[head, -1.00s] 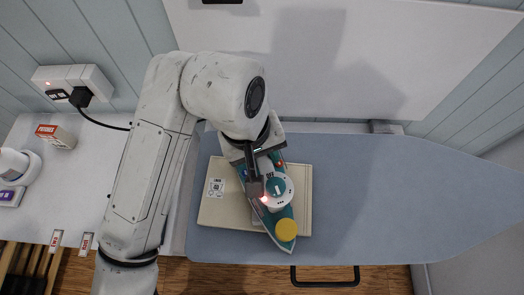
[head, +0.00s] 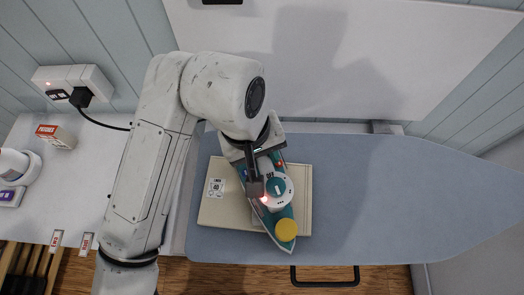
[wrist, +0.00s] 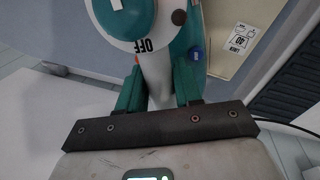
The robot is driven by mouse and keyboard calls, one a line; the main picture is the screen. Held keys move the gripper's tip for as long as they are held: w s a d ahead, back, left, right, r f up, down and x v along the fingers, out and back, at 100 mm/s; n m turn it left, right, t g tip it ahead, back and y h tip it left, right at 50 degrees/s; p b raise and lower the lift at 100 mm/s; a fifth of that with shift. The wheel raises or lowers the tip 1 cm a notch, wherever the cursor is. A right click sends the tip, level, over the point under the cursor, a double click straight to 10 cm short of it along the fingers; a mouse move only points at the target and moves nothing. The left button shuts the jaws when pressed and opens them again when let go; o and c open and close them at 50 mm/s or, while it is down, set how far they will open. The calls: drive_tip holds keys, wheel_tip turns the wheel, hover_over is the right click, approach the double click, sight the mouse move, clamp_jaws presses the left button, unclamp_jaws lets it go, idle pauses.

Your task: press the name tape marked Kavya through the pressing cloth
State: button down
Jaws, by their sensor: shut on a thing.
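A teal and white iron (head: 283,228) with a yellow cap at its front lies over a beige rectangular piece (head: 209,212) on the ironing board (head: 400,190). My gripper (head: 257,172) is shut on the iron's handle from above. In the wrist view my gripper (wrist: 158,92) has a finger on each side of the white handle (wrist: 156,70), and the iron's white dial (wrist: 125,18) carries the marking OFF. The beige piece has a printed label (head: 216,188). I cannot tell whether it is the pressing cloth.
A socket strip (head: 73,82) with a black plug is on the wall at left. A small red and white box (head: 57,136) and a white item (head: 14,166) stand on the left counter. The right part of the ironing board is bare. A black handle (head: 325,282) lies at its front edge.

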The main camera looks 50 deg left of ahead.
drive_tip(key=shift+r+p, duration=3.55)
drive_tip(key=shift+r, duration=0.5)
